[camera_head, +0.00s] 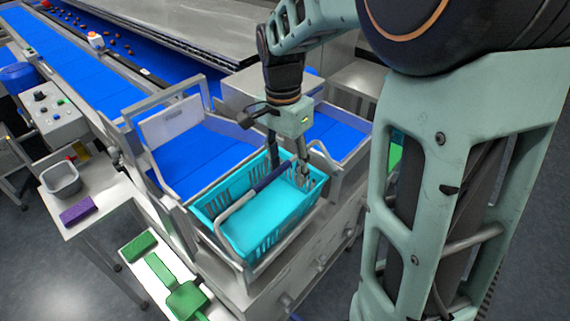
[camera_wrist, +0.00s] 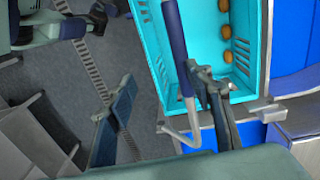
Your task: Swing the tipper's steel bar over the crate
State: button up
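The tipper's steel bar (camera_head: 228,211) with its dark blue grip (camera_head: 270,176) lies across the turquoise crate (camera_head: 252,258) in the head view. In the wrist view the grip (camera_wrist: 175,45) runs down beside the crate's left wall, and the bare steel bend (camera_wrist: 192,130) is below it. My gripper (camera_head: 288,170) points down at the crate's far right part, close to the bar. In the wrist view my gripper (camera_wrist: 165,82) has its fingers wide apart, with the grip's lower end between them, nearer the right finger. Contact cannot be told.
Brown dates (camera_wrist: 228,30) lie in the crate. The tipper's grey frame (camera_head: 150,125) stands left of it, by the blue belt (camera_head: 195,160). A side table holds a grey tub (camera_head: 62,180) and a purple block (camera_head: 80,211). A green-topped scale-like device (camera_head: 187,300) stands front left.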

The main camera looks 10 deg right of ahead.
aim_at(280, 170)
jog(key=shift+w+a+f+b, duration=0.2)
jog(key=shift+w+a+f, duration=0.15)
jog(key=shift+w+f, duration=0.25)
jog(key=shift+w+a+f+b, duration=0.15)
jog(key=shift+w+a+f, duration=0.2)
jog(key=shift+w+f, duration=0.25)
jog(key=shift+c, duration=0.2)
jog(key=w+a+f, duration=0.4)
jog(key=w, duration=0.1)
jog(key=shift+w+a+b, duration=0.35)
jog(key=shift+b, duration=0.1)
jog(key=shift+f, duration=0.1)
notch_tip(280, 170, up, 12)
jog(key=shift+w+a, duration=0.25)
dwell(0.4)
